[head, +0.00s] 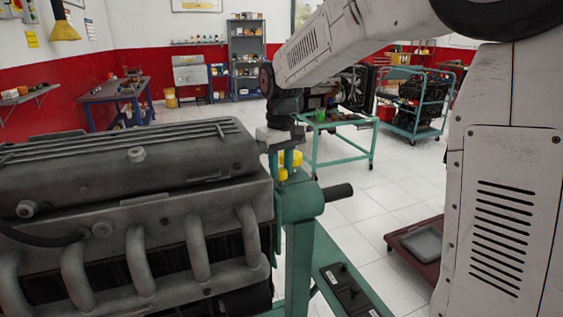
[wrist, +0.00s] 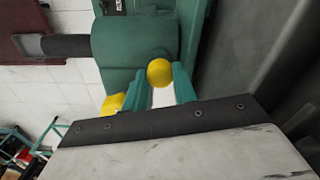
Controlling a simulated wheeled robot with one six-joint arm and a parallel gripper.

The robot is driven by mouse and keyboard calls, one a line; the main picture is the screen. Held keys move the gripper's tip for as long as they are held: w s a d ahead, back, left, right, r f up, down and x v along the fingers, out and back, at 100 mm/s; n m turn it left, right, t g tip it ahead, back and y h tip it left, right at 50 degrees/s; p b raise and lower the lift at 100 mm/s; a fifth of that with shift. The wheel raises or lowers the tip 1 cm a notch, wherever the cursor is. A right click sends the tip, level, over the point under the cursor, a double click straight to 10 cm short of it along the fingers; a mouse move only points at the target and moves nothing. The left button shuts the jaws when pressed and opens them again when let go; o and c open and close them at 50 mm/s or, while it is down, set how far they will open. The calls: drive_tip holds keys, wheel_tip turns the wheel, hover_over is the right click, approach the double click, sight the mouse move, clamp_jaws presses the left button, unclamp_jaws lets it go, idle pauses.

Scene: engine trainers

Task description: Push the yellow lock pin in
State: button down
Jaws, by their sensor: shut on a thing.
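The yellow lock pin shows as a round yellow knob (wrist: 159,72) at the tips of my gripper's teal fingers (wrist: 163,84) in the wrist view. The fingers are shut on it, one on each side. In the head view my gripper (head: 283,169) points down over the top of the green engine stand (head: 298,203), with the yellow knob (head: 283,174) low between the fingers. A second yellow piece (wrist: 113,104) shows left of the fingers in the wrist view. How far the pin sits in the stand is hidden.
A large grey engine (head: 130,190) stands close left of my gripper. A dark handle bar (head: 338,192) sticks out right from the stand's head. Green carts (head: 340,125) stand farther back. The tiled floor right of the stand is partly open.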

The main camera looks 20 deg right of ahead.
sight(281, 169)
drive_tip(key=c, duration=1.1)
unclamp_jaws()
drive_tip(key=shift+f, duration=0.2)
drive_tip(key=shift+a+r, duration=0.1)
drive_tip(key=shift+r, duration=0.15)
drive_tip(key=shift+w+r, duration=0.1)
drive_tip(key=shift+r, duration=0.2)
wheel_tip(281, 169, up, 12)
drive_tip(key=s+d+f+m, duration=0.1)
drive_tip(key=s+f, duration=0.2)
drive_tip(key=s, duration=0.7)
drive_tip(key=s+d+f+m, duration=0.1)
drive_tip(key=s+f, duration=0.3)
drive_tip(key=s, duration=0.6)
drive_tip(key=s+d+f+m+t, duration=0.1)
drive_tip(key=s+f, duration=0.3)
drive_tip(key=s, duration=0.6)
drive_tip(key=shift+s+f, duration=0.2)
drive_tip(key=shift+s, duration=0.1)
